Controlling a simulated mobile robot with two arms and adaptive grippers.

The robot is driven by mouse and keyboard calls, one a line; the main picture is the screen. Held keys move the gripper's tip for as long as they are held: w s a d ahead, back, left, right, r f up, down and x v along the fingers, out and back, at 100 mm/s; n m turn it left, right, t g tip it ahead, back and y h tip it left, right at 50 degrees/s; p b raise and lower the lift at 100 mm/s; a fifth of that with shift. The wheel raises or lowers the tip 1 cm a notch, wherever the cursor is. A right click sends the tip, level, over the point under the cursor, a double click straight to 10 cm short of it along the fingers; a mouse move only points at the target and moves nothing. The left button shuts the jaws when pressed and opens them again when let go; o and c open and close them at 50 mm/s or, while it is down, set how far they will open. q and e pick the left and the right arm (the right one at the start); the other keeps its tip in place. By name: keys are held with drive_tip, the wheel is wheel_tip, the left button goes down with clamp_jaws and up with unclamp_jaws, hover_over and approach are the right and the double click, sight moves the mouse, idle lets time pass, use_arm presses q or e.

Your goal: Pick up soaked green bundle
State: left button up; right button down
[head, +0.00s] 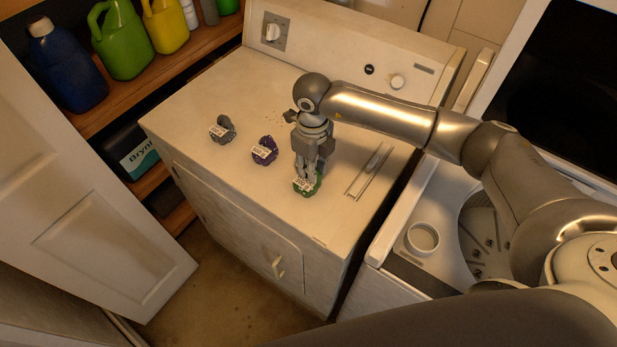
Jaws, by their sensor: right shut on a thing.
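The green bundle (306,186), with a pale label on it, is on top of the white dryer-like machine (235,95), near its front right. My right gripper (309,176) points down over it and is shut on it. The fingers hide part of the bundle. I cannot tell whether it still touches the surface. My left gripper is not in view.
A purple bundle (264,150) and a grey bundle (222,130) lie to the left on the same top. A metal strip-like piece (370,171) lies on the right. Coloured bottles (122,40) stand on a wooden shelf. An open washer with a cup (422,238) is at right.

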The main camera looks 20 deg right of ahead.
sight(302, 186)
drive_tip(key=shift+w+r+b, duration=0.1)
drive_tip(key=shift+r+b, duration=0.3)
drive_tip(key=shift+b, duration=0.1)
drive_tip(key=shift+a+r+b, duration=0.2)
drive_tip(key=shift+r+b, duration=0.75)
drive_tip(key=shift+r, duration=0.25)
drive_tip(key=s+a+r+b, duration=0.5)
drive_tip(key=s+a+r, duration=0.4)
drive_tip(key=a, duration=0.1)
drive_tip(key=shift+a+r, duration=0.25)
drive_tip(key=shift+r, duration=0.15)
